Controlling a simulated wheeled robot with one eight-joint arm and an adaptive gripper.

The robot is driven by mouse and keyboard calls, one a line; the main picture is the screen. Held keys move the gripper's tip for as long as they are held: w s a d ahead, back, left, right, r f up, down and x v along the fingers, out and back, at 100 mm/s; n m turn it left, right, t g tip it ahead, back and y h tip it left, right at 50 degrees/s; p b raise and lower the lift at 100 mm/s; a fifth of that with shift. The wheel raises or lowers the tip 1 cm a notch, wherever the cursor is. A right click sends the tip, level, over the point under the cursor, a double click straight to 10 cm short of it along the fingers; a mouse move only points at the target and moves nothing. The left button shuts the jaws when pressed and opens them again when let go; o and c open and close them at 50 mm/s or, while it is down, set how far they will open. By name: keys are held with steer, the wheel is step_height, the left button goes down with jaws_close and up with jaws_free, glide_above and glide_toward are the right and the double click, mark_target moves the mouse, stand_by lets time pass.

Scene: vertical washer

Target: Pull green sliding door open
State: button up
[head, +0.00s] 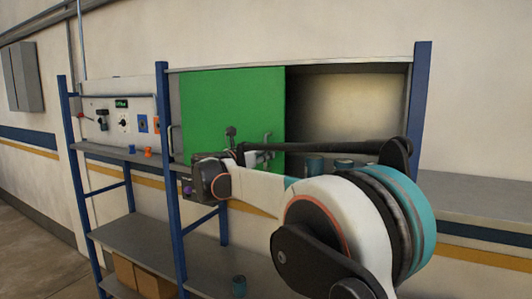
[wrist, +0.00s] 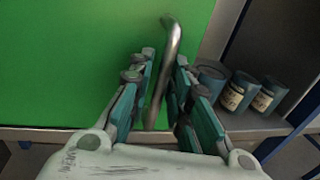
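In the wrist view the green door (wrist: 70,60) fills the left and middle. A bent metal bar handle (wrist: 172,38) stands near its right edge. My gripper (wrist: 165,72) has its two teal fingers apart, one on each side of the handle, with the bar passing between them. A narrow gap seems to show, but I cannot tell whether either finger touches the bar. In the head view my arm hides part of the door's lower edge.
Several blue-teal labelled jars (wrist: 238,92) stand on the cabinet floor right of the door. Blue posts (head: 417,100) frame the cabinet. A control panel (head: 120,122) is at the left.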

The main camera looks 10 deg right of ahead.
stand_by(0.3)
steer(key=v, duration=1.2)
steer(key=shift+r, duration=0.1)
